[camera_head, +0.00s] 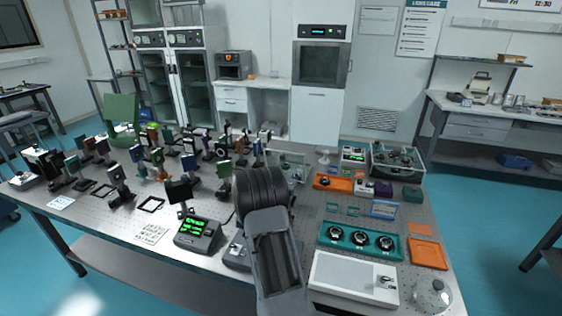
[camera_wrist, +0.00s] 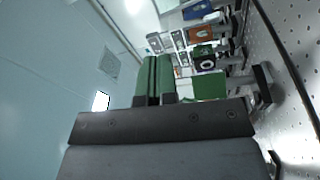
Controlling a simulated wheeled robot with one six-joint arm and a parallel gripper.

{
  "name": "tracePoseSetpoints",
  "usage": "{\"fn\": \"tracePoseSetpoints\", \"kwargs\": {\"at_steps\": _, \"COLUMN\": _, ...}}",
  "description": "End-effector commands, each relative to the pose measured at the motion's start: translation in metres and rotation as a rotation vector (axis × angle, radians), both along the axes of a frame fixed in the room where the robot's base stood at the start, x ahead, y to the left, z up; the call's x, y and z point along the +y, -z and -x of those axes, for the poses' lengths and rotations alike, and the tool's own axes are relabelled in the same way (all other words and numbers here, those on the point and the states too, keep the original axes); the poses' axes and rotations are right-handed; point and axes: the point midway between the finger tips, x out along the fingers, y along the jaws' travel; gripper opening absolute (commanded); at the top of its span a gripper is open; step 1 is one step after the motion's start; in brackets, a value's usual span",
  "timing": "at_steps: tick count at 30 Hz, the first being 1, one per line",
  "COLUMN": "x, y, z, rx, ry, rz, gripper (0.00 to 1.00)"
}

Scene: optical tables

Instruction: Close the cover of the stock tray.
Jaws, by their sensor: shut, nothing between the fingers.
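A green panel (camera_head: 121,108) stands upright at the far left of the table, behind the optic mounts. It looks like the raised cover of the stock tray; the tray body below it is mostly hidden by the mounts. My gripper (camera_wrist: 157,60) shows in the wrist view as two green fingers with dark bases, shut together and empty. In the head view my own arm hides it. A green square plate (camera_wrist: 209,87) shows to the right of the fingers; I cannot tell whether it is the cover. No contact with the fingers shows.
Several optic mounts (camera_head: 117,181) crowd the table's left half. A lit green display unit (camera_head: 199,232) stands left of my arm. On the right are a clear-walled bin (camera_head: 410,172), a teal holder (camera_head: 331,236), a white box (camera_head: 345,283) and a glass dome (camera_head: 434,296).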

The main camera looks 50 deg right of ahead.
Motion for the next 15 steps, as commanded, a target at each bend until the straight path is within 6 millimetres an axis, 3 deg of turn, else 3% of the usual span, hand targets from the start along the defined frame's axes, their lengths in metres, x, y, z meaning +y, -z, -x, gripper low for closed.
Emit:
{"fn": "tracePoseSetpoints", "kwargs": {"at_steps": 3, "x": -0.018, "y": 0.013, "z": 0.015, "rx": 0.042, "ry": 0.093, "rz": 0.111, "gripper": 0.00}}
{"fn": "tracePoseSetpoints", "kwargs": {"at_steps": 7, "x": -0.029, "y": 0.017, "z": 0.023, "rx": 0.067, "ry": 0.149, "rz": 0.177, "gripper": 0.00}}
{"fn": "tracePoseSetpoints", "kwargs": {"at_steps": 15, "x": -0.061, "y": 0.008, "z": 0.011, "rx": 0.073, "ry": 0.168, "rz": 0.199, "gripper": 0.00}}
